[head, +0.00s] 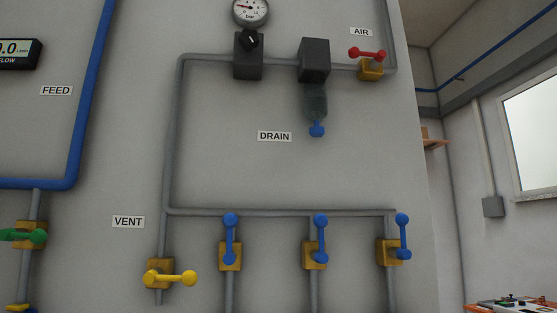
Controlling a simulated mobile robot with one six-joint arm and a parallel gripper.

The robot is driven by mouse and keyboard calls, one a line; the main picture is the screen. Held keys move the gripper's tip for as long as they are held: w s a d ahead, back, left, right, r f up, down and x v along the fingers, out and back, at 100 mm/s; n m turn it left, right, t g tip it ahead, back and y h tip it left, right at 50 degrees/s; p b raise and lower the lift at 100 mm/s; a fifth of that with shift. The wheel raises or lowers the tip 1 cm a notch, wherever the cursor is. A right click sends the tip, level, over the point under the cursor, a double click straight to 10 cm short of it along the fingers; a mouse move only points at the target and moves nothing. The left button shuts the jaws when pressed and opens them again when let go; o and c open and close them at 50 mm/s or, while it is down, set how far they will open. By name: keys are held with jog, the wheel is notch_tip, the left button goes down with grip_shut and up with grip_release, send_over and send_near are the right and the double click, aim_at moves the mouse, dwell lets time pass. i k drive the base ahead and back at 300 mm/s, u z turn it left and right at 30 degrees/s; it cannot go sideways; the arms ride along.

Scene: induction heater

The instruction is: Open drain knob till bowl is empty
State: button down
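The drain knob (317,130) is a small blue knob at the bottom of the bowl. The bowl (316,102) is a dark, greenish, see-through cup hanging under a dark grey block (314,60) on the wall piping. A DRAIN label (274,136) is on the wall to the left of the knob. I cannot make out a clear liquid level in the bowl. My gripper is not in view, and nothing touches the knob.
A red-handled AIR valve (368,55) is right of the block; a regulator (248,55) with a gauge (250,9) is left. Below are a yellow VENT valve (170,278) and three blue-handled valves (320,240). Wall around the bowl is clear.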

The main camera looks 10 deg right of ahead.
aim_at(316, 131)
jog(key=z, duration=0.85)
jog(key=k, duration=1.75)
jog(key=u, duration=0.75)
jog(key=i, duration=1.05)
